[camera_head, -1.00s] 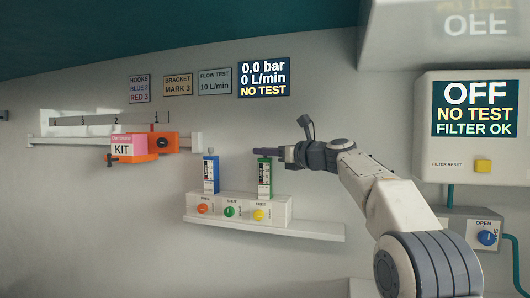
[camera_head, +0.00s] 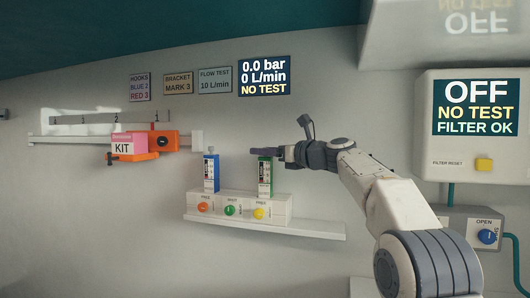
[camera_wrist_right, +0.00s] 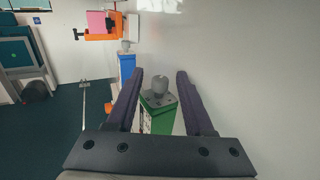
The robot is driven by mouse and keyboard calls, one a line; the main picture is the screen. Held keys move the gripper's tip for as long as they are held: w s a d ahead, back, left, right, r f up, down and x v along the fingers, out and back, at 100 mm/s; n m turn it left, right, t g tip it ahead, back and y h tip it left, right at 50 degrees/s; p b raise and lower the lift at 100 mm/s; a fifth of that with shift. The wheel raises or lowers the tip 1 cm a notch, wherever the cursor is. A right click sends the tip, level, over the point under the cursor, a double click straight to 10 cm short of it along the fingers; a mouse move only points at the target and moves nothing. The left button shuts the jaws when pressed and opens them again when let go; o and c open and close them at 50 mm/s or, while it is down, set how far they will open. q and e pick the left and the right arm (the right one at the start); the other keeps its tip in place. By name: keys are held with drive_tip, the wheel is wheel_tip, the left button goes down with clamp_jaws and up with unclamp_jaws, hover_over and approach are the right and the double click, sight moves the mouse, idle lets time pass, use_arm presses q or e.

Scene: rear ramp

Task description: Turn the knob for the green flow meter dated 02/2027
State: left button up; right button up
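The block front has an orange knob (camera_head: 203,207), a green knob (camera_head: 230,210) and a yellow knob (camera_head: 259,213) below the green meter. My right gripper (camera_head: 256,152) is level with the top of the green meter. In the right wrist view its open fingers (camera_wrist_right: 160,76) lie either side of the green meter's grey top (camera_wrist_right: 159,85). My left gripper is not in view.
The white shelf (camera_head: 310,231) extends right of the block. A display (camera_head: 264,76) above reads 0.0 bar, 0 L/min, NO TEST. A pink KIT box (camera_head: 124,146) and orange clamp hang on a rail at left. A control box (camera_head: 450,105) at right reads OFF.

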drive_tip(key=b+v, duration=0.2)
drive_tip(key=v, duration=0.8)
drive_tip(key=shift+s+b, duration=0.2)
drive_tip(key=shift+b, duration=0.15)
drive_tip(key=shift+d, duration=0.1)
